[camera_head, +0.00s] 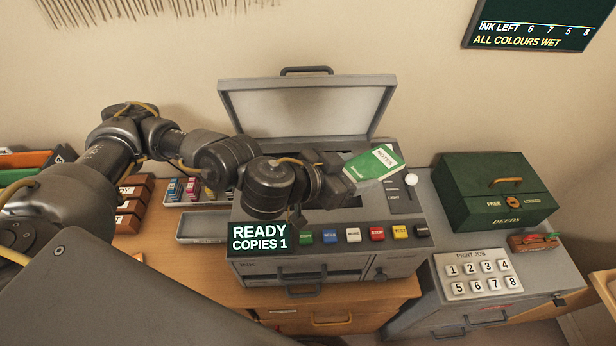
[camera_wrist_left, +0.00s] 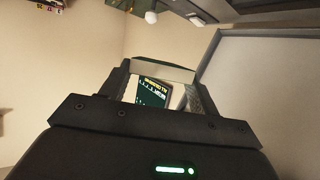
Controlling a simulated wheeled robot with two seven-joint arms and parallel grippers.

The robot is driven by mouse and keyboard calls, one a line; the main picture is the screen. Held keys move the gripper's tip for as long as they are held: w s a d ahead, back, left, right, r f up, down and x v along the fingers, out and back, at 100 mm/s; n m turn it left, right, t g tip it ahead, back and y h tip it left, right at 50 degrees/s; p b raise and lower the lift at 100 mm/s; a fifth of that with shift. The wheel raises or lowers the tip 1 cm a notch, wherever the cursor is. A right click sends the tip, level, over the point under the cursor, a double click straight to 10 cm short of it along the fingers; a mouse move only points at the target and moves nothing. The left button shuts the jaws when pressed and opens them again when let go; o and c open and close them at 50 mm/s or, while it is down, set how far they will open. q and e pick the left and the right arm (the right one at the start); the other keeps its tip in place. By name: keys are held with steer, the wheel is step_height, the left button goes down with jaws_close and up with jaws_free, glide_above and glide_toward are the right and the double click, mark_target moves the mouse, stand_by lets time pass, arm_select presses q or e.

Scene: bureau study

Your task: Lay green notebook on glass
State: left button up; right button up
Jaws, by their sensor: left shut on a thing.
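The green notebook (camera_head: 374,164), with a white label strip, is held tilted in my left gripper (camera_head: 343,178), above the right part of the copier (camera_head: 410,222). The left gripper is shut on its left end. In the left wrist view the notebook (camera_wrist_left: 160,68) shows edge-on between the fingertips of the gripper (camera_wrist_left: 162,85). The copier's lid (camera_head: 308,108) stands open at the back. The glass lies below my left arm and gripper and is mostly hidden by them. The notebook is apart from the lid. My right gripper is not in view.
A row of coloured buttons (camera_head: 353,235) and a READY screen (camera_head: 259,236) line the copier's front. A green box (camera_head: 494,205) and a numbered keypad (camera_head: 478,274) stand at right. Ink cartridges in a tray (camera_head: 215,204) and brown blocks (camera_head: 130,207) are at left.

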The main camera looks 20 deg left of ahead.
arm_select(q)
steer(key=shift+s+a+r+m+g+h+p, duration=0.9)
steer(key=shift+s+a+r+m+g+h, duration=0.5)
steer(key=shift+s+a+m+g+h, duration=1.4)
steer(key=shift+t+y, duration=0.3)
steer(key=shift+y, duration=0.2)
steer(key=w+a+f, duration=0.5)
steer(key=w+a, duration=0.1)
steer(key=w+a+f, duration=0.3)
steer(key=a, duration=0.1)
steer(key=shift+f+p, duration=0.3)
steer(key=shift+p, duration=0.05)
steer(key=shift+w+a+f, duration=0.35)
steer(key=shift+a+f, duration=0.1)
steer(key=shift+f, duration=0.2)
step_height(320, 180, down, 2)
steer(key=shift+f+p, duration=0.1)
steer(key=shift+p, duration=0.75)
steer(key=shift+f, duration=0.45)
